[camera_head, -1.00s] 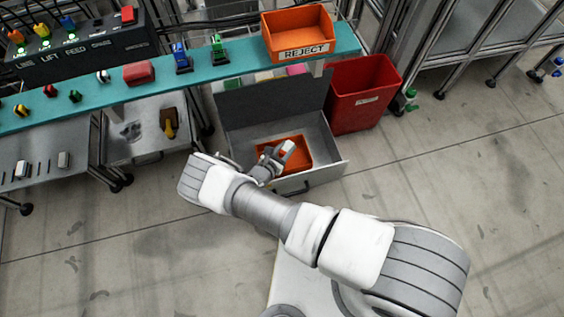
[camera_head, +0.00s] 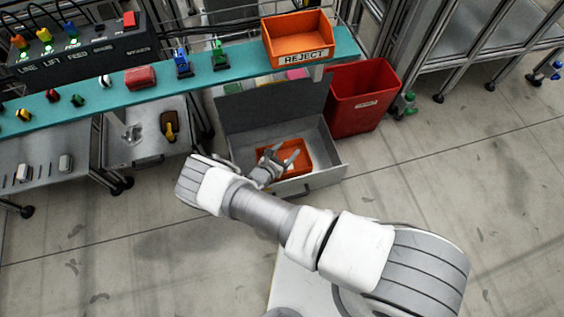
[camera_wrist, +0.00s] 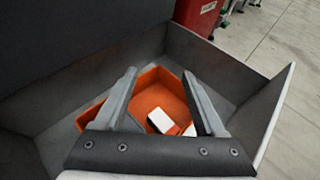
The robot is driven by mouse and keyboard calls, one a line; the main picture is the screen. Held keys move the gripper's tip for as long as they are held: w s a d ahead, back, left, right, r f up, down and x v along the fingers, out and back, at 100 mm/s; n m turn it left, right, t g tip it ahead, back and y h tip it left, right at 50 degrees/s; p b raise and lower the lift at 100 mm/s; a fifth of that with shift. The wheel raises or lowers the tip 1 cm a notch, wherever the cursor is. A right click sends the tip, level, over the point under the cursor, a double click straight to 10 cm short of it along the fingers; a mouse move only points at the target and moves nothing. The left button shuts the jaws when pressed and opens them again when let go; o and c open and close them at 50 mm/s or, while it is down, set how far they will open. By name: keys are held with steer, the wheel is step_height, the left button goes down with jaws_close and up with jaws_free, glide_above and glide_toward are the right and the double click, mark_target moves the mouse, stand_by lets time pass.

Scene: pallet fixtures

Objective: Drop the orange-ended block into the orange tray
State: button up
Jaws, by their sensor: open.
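The orange tray (camera_head: 304,164) sits inside an open grey drawer (camera_head: 326,172); it also shows in the wrist view (camera_wrist: 150,83). The block (camera_wrist: 160,120) lies in the tray in the wrist view, tilted, with a white face showing; its orange end is hard to tell from the orange tray. My gripper (camera_head: 287,153) is over the tray with its fingers spread. In the wrist view my gripper (camera_wrist: 159,73) is open and empty, and the block is seen between and below the fingers. In the head view I cannot make out the block.
A teal shelf (camera_head: 245,60) with several coloured parts runs above the drawer. It bears an orange reject bin (camera_head: 297,44). A red bin (camera_head: 362,95) stands right of the drawer. The drawer's grey walls surround the tray. The floor to the right is clear.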

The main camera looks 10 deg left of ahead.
steer(key=s+d+r+p, duration=0.1)
steer(key=d+r+p, duration=0.6)
steer(key=d+r, duration=0.2)
steer(key=d, duration=0.2)
steer(key=shift+d+r, duration=0.25)
steer(key=shift+d, duration=0.05)
steer(key=shift+r, duration=0.1)
